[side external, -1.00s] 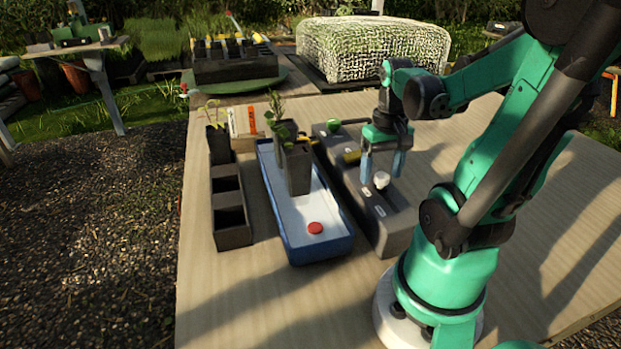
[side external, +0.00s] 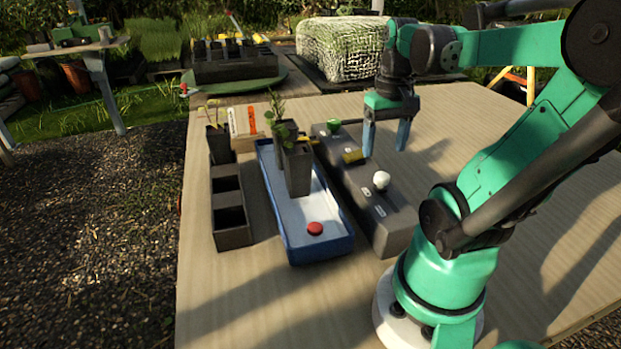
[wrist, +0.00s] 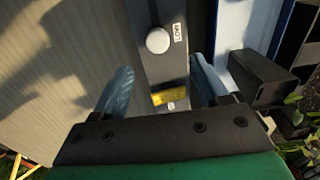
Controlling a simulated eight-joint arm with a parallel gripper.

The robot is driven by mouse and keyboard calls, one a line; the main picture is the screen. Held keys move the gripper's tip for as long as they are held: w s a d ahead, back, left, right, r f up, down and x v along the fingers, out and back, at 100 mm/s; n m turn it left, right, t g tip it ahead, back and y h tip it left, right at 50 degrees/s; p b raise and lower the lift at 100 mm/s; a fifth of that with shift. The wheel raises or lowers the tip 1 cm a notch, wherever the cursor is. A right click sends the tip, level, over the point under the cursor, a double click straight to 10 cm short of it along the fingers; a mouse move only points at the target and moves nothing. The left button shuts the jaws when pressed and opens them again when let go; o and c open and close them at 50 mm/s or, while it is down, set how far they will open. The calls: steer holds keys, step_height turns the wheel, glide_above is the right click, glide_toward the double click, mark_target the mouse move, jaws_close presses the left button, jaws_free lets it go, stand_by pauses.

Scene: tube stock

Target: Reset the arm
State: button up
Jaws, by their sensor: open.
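My gripper (side external: 386,138) is open and empty. It points down and hangs above the grey box (side external: 391,235), near its right edge, clear of the items on it. In the wrist view the two blue fingers (wrist: 158,92) are spread wide, with the grey box and its yellow block (wrist: 170,93) showing between and below them. A white round knob (side external: 381,179) sits on the box, in front of the gripper. It also shows in the wrist view (wrist: 158,40), beyond the fingertips.
A row of black pots (side external: 232,228) stands further left. A green piece (side external: 333,125) sits on the box's far end. The table's right side is clear.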

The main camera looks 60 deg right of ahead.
steer(key=w+a+n+t, duration=0.7)
steer(key=w+a, duration=0.5)
steer(key=a, duration=0.5)
steer(key=shift+w+a+f+n, duration=0.15)
steer(key=shift+w+f+n, duration=0.15)
steer(key=shift+n, duration=0.7)
